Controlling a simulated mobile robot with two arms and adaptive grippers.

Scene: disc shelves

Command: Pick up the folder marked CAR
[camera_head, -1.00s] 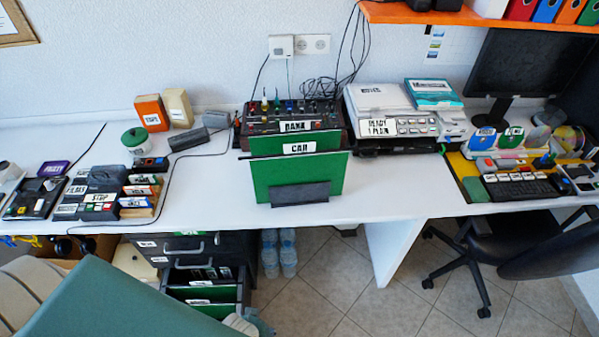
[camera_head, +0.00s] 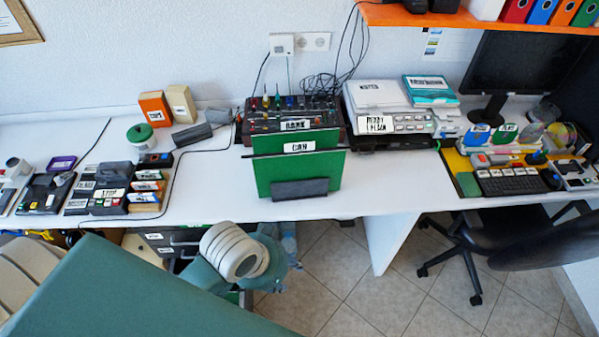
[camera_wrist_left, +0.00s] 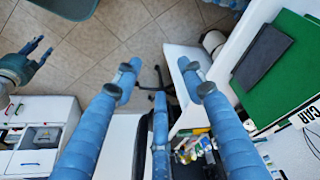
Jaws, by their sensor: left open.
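The green CAR folder (camera_head: 325,171) stands upright at the desk's front, with a white label and a dark grey block low on its face. Its label is blurred in the head view but reads CAR in the left wrist view, where the folder (camera_wrist_left: 285,80) is at the right.
A dark device (camera_head: 290,116) with knobs stands behind the folder. A printer-like machine (camera_head: 390,110) is to its right. A button box (camera_head: 112,185) is on the left of the white desk (camera_head: 215,185). A black chair (camera_head: 520,235) stands at the right.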

